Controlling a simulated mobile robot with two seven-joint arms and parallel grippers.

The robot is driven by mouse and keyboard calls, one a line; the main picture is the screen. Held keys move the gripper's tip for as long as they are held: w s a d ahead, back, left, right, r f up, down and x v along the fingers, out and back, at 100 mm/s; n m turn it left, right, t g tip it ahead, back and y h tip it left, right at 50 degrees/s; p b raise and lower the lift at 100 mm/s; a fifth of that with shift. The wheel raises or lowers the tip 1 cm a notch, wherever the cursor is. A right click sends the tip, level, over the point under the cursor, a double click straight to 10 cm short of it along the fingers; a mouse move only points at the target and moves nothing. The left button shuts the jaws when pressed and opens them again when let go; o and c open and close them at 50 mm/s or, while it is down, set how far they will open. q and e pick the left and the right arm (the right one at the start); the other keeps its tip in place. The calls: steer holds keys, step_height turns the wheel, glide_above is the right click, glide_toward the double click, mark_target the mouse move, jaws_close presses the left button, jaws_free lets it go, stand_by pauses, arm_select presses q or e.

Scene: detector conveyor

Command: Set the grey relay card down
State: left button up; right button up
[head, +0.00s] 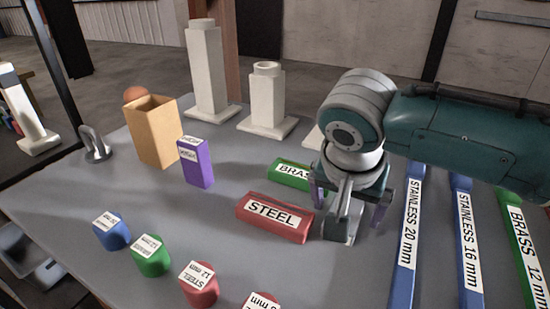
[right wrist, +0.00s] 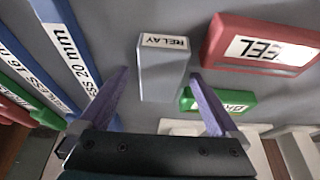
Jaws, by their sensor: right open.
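The grey relay card (head: 343,228) appears to stand on the grey table, right of the red STEEL block. Its RELAY label shows in the right wrist view, where the card (right wrist: 163,75) lies between the two purple fingers with a gap on each side. My right gripper (head: 346,214) is open above and around the card and holds nothing; it also shows in the right wrist view (right wrist: 159,76). The upper part of the card is partly hidden by the gripper in the head view. My left gripper is not in view.
The red STEEL block (head: 273,218) and green BRASS block (head: 288,173) lie close left of the card. Long labelled bars (head: 407,240) lie to the right.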

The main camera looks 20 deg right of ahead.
steer(key=shift+f, duration=0.25)
steer(key=shift+c, duration=0.3)
jaws_close()
stand_by(0.6)
steer(key=shift+r, duration=0.15)
